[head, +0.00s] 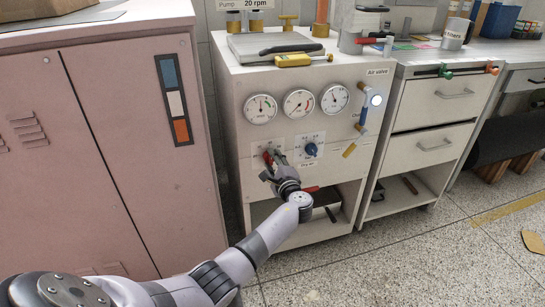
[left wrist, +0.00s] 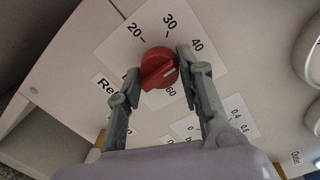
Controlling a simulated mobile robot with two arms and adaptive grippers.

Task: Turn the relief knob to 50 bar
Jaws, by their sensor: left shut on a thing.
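The red relief knob (left wrist: 158,70) sits on a white dial plate (left wrist: 112,50) marked 20, 30, 40 and 60 in the left wrist view. Its white mark points toward the right-hand finger, between 40 and 60; the label there is hidden by the finger. My left gripper (left wrist: 158,64) has one finger on each side of the knob and is shut on it. In the head view the left gripper (head: 271,163) reaches the cabinet front, largely covering the red knob (head: 267,157). My right gripper is not in view.
A blue knob (head: 311,149) is just right of the red one. Three round gauges (head: 299,103) are above. The air valve's blue handle (head: 362,112) is at the panel's right. A pink cabinet (head: 130,150) stands left; an open shelf (head: 320,220) lies below.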

